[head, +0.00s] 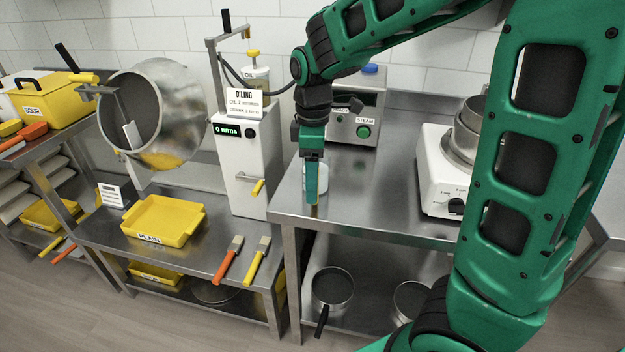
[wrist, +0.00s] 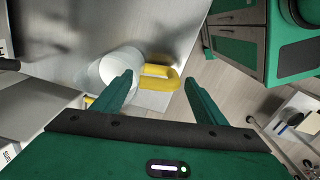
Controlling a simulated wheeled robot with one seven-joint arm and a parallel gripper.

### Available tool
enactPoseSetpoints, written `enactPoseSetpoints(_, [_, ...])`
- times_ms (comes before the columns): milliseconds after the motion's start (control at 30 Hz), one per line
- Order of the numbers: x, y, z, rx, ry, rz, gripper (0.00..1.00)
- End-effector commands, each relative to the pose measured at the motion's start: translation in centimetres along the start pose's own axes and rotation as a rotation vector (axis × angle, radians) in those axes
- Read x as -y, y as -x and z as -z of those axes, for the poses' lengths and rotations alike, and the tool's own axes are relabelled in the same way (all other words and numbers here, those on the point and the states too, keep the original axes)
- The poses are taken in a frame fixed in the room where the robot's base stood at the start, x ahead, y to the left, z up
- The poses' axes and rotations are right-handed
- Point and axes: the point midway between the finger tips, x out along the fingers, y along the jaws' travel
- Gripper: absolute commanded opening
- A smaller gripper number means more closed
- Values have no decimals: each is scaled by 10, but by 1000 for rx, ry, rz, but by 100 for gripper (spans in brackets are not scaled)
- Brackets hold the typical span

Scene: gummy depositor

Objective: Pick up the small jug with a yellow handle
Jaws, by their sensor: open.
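The small jug (wrist: 121,67) is a white cylinder with a yellow loop handle (wrist: 160,77). In the wrist view it lies ahead of my gripper (wrist: 158,85), and the handle shows between the two green fingers, which are apart. In the head view the jug (head: 322,180) stands near the left front edge of the steel table, partly hidden behind my gripper (head: 313,200). My gripper points down there, in front of the jug. I cannot tell whether the fingers touch the handle.
The steel table (head: 390,195) also bears a steam unit (head: 345,132) behind the jug and a white machine with a steel bowl (head: 440,175) to the right. The white oiling unit (head: 240,165) stands to the left. A yellow PLAIN tray (head: 165,215) sits on the lower left bench.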

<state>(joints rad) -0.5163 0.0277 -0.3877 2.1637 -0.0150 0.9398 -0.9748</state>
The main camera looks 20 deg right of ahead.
Motion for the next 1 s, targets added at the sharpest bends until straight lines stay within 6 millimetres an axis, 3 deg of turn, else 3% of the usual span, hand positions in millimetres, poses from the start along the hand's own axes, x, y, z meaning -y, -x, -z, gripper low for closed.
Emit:
enactPoseSetpoints(300, [2, -40, -5, 1, -1, 1, 66])
enactPoseSetpoints(567, [1, -43, -4, 0, -1, 0, 66])
enactPoseSetpoints(633, [1, -43, -4, 0, -1, 0, 56])
enactPoseSetpoints(800, [1, -43, -4, 0, -1, 0, 15])
enactPoseSetpoints(1000, [1, -42, -4, 0, -1, 0, 14])
